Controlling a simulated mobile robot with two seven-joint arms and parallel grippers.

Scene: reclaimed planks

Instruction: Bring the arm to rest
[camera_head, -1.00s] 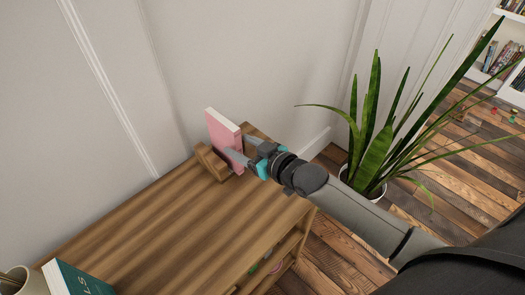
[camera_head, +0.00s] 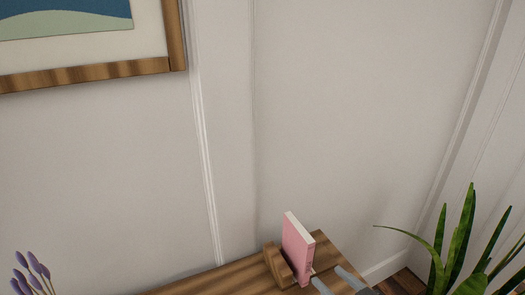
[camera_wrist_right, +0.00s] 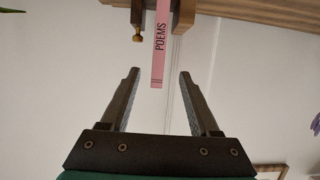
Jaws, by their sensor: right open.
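The pink book (camera_head: 298,250) stands upright in a wooden holder (camera_head: 277,266) on the wooden cabinet top (camera_head: 225,279). In the right wrist view the book (camera_wrist_right: 160,45) shows its spine lettered POEMS, between the wooden holder's parts (camera_wrist_right: 184,14). My right gripper (camera_head: 329,275) is at the bottom edge of the head view, right of the book; only its fingers show there. In the wrist view the right gripper (camera_wrist_right: 158,72) is open, with the spine's end lined up between the fingertips and clear space on both sides. My left gripper is not in view.
A leafy plant (camera_head: 460,245) stands at the right, beyond the cabinet. Purple flowers (camera_head: 33,272) are at the lower left. A framed picture (camera_head: 90,75) hangs on the pale wall (camera_head: 340,120) behind. The air above the cabinet is clear.

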